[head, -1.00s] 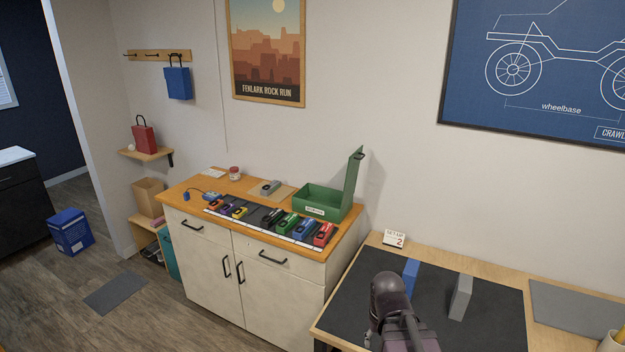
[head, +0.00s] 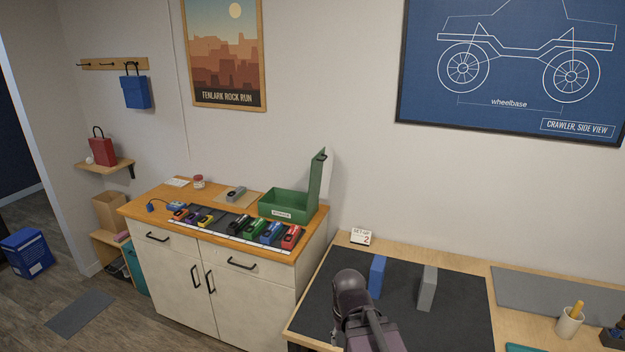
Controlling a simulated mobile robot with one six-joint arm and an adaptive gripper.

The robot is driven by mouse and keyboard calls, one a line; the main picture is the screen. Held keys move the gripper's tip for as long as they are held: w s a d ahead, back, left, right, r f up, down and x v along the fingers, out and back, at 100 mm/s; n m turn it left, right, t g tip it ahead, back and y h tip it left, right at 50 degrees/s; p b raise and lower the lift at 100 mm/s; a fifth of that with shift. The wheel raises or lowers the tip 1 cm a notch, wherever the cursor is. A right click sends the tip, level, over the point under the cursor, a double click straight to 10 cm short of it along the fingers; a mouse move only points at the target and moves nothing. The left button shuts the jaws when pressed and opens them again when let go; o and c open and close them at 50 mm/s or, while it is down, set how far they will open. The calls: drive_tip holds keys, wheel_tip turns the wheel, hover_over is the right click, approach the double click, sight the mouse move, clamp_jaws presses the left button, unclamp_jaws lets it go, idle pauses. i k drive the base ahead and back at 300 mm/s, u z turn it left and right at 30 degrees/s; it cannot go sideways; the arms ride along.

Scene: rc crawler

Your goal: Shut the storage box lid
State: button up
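The green storage box (head: 283,213) stands at the back right of the wooden cabinet top. Its lid (head: 317,178) is open and stands nearly upright at the box's right side. A pale label is on the box's front. Part of my arm shows at the bottom centre in front of the dark work mat, well to the right of and nearer than the box. My gripper's fingers are not visible.
Several small coloured cars or packs (head: 236,225) lie in a row on a dark strip before the box. A blue block (head: 377,277) and a grey block (head: 427,288) stand on the dark mat (head: 470,318). A set-up card (head: 361,237) stands behind.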

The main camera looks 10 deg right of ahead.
sight(320, 179)
drive_tip(key=z, duration=0.35)
drive_tip(key=i, duration=1)
drive_tip(key=u, duration=0.35)
